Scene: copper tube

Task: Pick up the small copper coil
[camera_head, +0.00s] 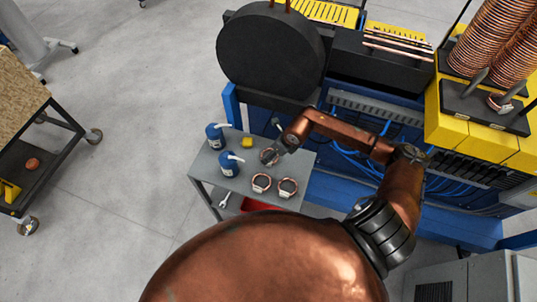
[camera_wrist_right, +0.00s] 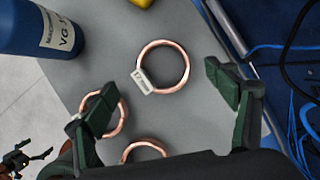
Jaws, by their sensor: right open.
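Three small copper coils rest on the grey table, each a thin ring. In the right wrist view, one coil with a white tag (camera_wrist_right: 163,85) lies between and ahead of my open, empty right gripper's fingers (camera_wrist_right: 160,92). A second coil (camera_wrist_right: 121,118) is partly hidden behind the left finger, and a third (camera_wrist_right: 145,145) is cut off by the gripper body. In the head view, two coils (camera_head: 261,183) (camera_head: 287,187) lie in front of my right gripper (camera_head: 270,155), which covers part of the far coil. A small dark claw-like shape (camera_wrist_right: 25,158) at lower left may be my left gripper.
Two blue canisters (camera_head: 229,165) (camera_head: 215,138) and a yellow block (camera_head: 247,142) stand left of and behind the coils on the grey table (camera_head: 205,165). A wrench (camera_head: 225,200) and red bin (camera_head: 258,206) are below. A blue machine with cables stands right.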

